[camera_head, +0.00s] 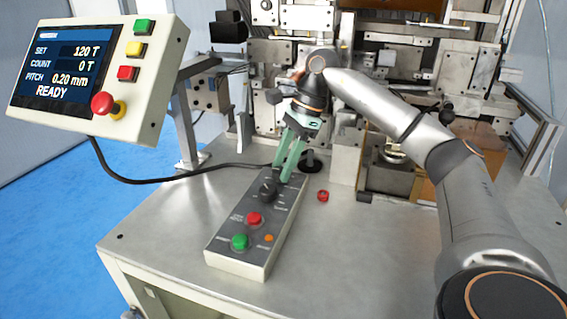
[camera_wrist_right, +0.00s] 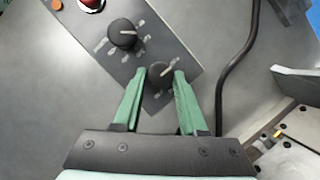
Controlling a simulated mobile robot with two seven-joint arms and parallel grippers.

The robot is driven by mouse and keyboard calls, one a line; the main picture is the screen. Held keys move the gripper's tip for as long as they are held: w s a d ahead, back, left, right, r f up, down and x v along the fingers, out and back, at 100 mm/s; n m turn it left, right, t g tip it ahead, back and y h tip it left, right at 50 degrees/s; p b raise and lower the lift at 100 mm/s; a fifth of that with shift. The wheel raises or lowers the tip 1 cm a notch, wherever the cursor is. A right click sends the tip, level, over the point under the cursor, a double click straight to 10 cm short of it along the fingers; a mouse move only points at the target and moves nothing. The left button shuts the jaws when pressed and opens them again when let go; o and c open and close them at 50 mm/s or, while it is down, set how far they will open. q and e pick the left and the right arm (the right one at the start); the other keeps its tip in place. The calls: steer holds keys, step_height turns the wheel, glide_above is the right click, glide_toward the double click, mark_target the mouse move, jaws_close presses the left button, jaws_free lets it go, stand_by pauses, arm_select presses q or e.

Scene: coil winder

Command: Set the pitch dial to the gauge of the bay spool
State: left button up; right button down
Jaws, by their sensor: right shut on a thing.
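A grey control box (camera_head: 243,250) on the table carries two black dials. My right gripper (camera_head: 284,172) reaches down from above, its green fingers around the far dial. In the right wrist view this far dial (camera_wrist_right: 158,74) sits between the fingertips of the gripper (camera_wrist_right: 158,80), with a light pointer line toward the upper right. The nearer dial (camera_head: 268,189) is free; it also shows in the wrist view (camera_wrist_right: 122,33). Dial labels are too small to read. The display (camera_head: 57,66) reads PITCH 0.20 mm. I cannot make out the bay spool or its gauge. My left gripper is not in view.
The box has a red button (camera_head: 253,218) and a green button (camera_head: 240,241). The winding machine (camera_head: 400,55) fills the back. The front right tabletop is clear.

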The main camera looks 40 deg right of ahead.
steer(key=m, duration=0.2)
steer(key=m+t+h, duration=0.1)
steer(key=m, duration=0.2)
steer(key=shift+s+a+t, duration=0.1)
steer(key=shift+s+t, duration=0.1)
steer(key=shift+t, duration=0.1)
steer(key=shift+a+m+t+h+p, duration=0.15)
steer(key=shift+m+t+h+p, duration=0.35)
steer(key=shift+m, duration=1.2)
steer(key=shift+c, duration=2.3)
jaws_free()
steer(key=shift+r, duration=0.15)
